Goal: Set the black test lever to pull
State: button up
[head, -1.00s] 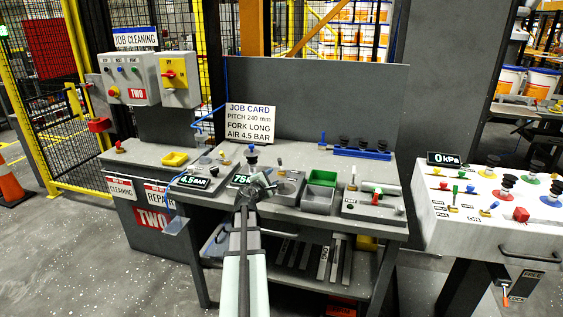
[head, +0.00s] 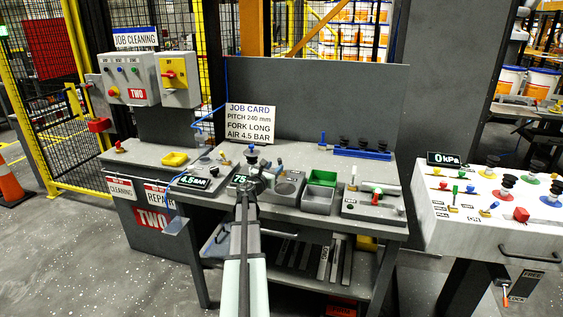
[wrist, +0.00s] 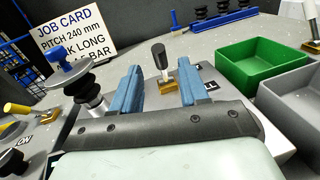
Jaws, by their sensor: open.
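The black test lever (wrist: 159,56) stands on a small brass base (wrist: 166,86) on the bench, tilted slightly left in the wrist view. In the head view a small lever (head: 280,162) shows just right of my gripper (head: 262,174). In the wrist view my gripper (wrist: 159,70) is open. Its two blue fingers stand left and right of the lever, with gaps on both sides; the lever is beyond or between the tips, and I cannot tell which. Labels by the base are partly hidden by the right finger.
A blue-topped black suction cup piece (wrist: 80,75) stands close left of the left finger. A green bin (wrist: 262,60) and a grey bin (wrist: 292,98) are to the right. A job card (head: 250,121) stands behind. A blue rack (head: 362,153) of black cups is farther back.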

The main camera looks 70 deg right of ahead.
aim_at(279, 163)
jog(key=d, duration=0.3)
jog(key=s+d, duration=0.1)
jog(key=d, duration=0.3)
jog(key=shift+s+d, duration=0.2)
grip_shut()
dwell(0.5)
